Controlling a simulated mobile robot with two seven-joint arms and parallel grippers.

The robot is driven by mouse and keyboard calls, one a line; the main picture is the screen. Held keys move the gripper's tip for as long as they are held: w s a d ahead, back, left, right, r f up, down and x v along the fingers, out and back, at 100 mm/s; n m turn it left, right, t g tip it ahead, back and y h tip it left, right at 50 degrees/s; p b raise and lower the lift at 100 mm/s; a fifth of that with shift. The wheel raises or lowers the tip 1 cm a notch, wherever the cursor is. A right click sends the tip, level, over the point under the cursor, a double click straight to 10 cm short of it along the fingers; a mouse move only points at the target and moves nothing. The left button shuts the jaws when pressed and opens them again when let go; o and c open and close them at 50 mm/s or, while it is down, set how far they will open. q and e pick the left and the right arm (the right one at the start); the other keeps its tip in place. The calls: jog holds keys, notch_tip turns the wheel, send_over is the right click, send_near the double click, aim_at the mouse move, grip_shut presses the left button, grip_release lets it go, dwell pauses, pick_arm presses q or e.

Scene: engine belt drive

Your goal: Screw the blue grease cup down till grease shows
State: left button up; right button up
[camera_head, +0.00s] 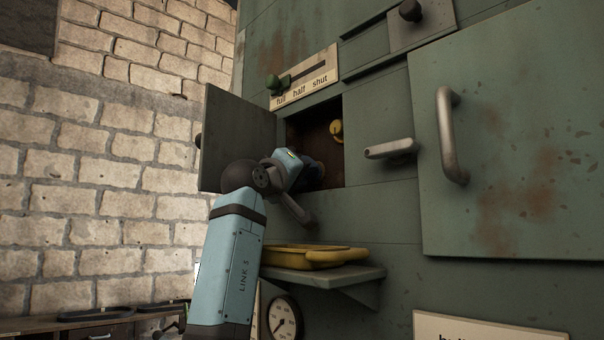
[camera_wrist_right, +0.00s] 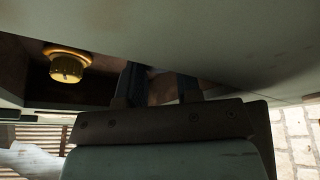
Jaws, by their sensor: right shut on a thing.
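My right gripper (camera_head: 312,174) reaches into the open square recess in the green housing. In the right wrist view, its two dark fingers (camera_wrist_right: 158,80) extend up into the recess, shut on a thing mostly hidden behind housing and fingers. It appears to be the blue grease cup, but its blue body is not clearly seen. No grease can be made out. A yellow cup (camera_head: 336,130) sits in the recess above and right of the gripper; it also shows in the right wrist view (camera_wrist_right: 68,66), apart from the fingers. My left gripper is not in view.
An open hinged door (camera_head: 236,140) stands left of the recess. A yellow tray (camera_head: 310,257) lies on a shelf (camera_head: 350,275) below. A lever handle (camera_head: 390,149) and a large door handle (camera_head: 450,135) project at right. A slider plate (camera_head: 305,80) is above.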

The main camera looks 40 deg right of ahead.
jog(key=o, duration=0.6)
jog(key=shift+s+a+f, duration=0.1)
jog(key=shift+a+f, duration=0.1)
jog(key=shift+a, duration=0.1)
jog(key=b+v, duration=0.3)
jog(key=v, duration=0.4)
jog(key=shift+r, duration=0.15)
